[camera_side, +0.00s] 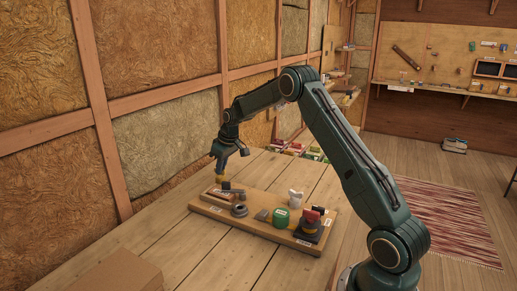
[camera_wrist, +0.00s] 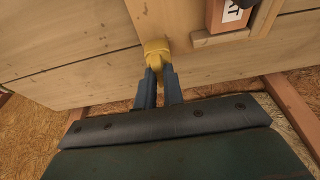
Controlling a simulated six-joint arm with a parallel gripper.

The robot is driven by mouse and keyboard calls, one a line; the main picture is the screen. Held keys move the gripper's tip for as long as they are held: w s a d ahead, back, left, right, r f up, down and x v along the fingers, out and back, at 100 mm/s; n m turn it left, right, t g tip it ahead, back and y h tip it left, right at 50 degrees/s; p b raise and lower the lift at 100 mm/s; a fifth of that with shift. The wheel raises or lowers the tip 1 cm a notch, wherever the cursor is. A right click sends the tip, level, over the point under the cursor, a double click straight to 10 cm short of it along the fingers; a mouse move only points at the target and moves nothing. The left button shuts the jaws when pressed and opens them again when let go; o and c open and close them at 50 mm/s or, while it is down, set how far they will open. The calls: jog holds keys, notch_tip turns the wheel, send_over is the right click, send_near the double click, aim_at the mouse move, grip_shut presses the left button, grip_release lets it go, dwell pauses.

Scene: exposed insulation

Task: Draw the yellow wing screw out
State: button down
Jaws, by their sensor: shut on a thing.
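The yellow wing screw (camera_wrist: 156,53) is at the tips of my gripper (camera_wrist: 158,78) in the wrist view, in front of the edge of the wooden board. In the side view the yellow screw (camera_side: 220,175) shows just under my gripper (camera_side: 220,168), above the far left end of the wooden board (camera_side: 263,229). My gripper is shut on the wing screw. I cannot tell how much of the screw is still in a hole; its lower part is hard to make out.
On the board stand a grey ring (camera_side: 239,211), a green round piece (camera_side: 281,218), a white piece (camera_side: 295,198) and a dark block with a red top (camera_side: 309,222). A cardboard box (camera_side: 114,272) sits at the table's front left. The table left of the board is clear.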

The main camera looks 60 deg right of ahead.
jog(key=shift+r, duration=0.85)
dwell(0.8)
jog(key=shift+r, duration=1.2)
jog(key=shift+s+a+r, duration=0.1)
